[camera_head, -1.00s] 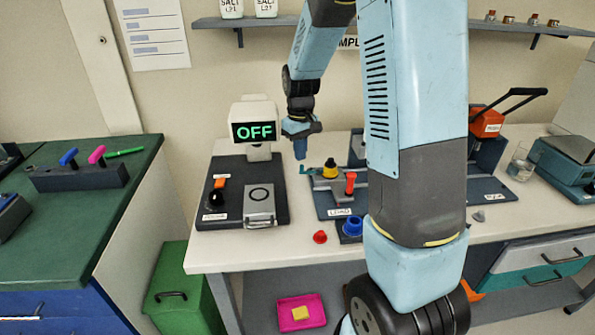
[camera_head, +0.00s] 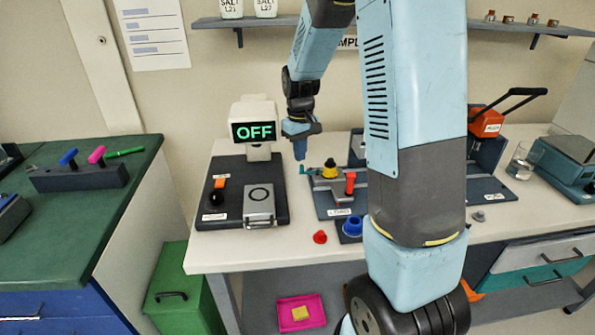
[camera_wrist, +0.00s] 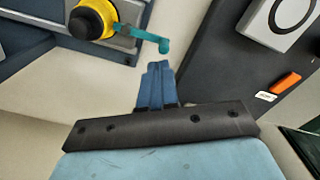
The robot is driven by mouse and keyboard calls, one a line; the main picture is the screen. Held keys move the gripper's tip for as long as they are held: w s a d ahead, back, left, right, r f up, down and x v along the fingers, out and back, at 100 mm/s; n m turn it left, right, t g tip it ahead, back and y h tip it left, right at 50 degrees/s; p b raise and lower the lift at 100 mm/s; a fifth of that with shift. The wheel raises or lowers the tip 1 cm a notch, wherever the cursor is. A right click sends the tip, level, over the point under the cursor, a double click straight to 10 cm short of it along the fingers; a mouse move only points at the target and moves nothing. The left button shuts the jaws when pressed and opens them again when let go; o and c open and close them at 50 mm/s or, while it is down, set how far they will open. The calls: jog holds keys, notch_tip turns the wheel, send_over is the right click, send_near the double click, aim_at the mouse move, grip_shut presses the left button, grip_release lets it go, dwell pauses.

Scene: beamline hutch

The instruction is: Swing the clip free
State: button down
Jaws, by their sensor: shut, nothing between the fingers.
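The clip seems to be the teal lever (camera_wrist: 145,36) in the wrist view. It reaches out from beside a yellow and black knob (camera_wrist: 92,19) on the grey fixture. In the head view the teal clip (camera_head: 308,168) shows at the fixture's left end, by the yellow knob (camera_head: 330,170) and a red-orange handle (camera_head: 350,183). My gripper (camera_head: 299,152) points down just above and left of the clip. In the wrist view my blue fingers (camera_wrist: 156,75) are together and empty, their tips close to the clip's free end. I cannot tell whether they touch it.
A dark plate with an OFF display (camera_head: 255,131) stands left of the fixture. A red cap (camera_head: 320,237) and a blue cup (camera_head: 352,227) are near the front. A glass beaker (camera_head: 520,160) stands at the right. The table's front left is clear.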

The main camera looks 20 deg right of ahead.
jog(key=shift+f, duration=0.25)
jog(key=shift+s, duration=0.15)
jog(key=shift+s+a, duration=0.3)
jog(key=shift+s, duration=0.3)
dwell(0.4)
jog(key=shift+s, duration=0.1)
jog(key=shift+s+a, duration=0.1)
jog(key=shift+s, duration=0.55)
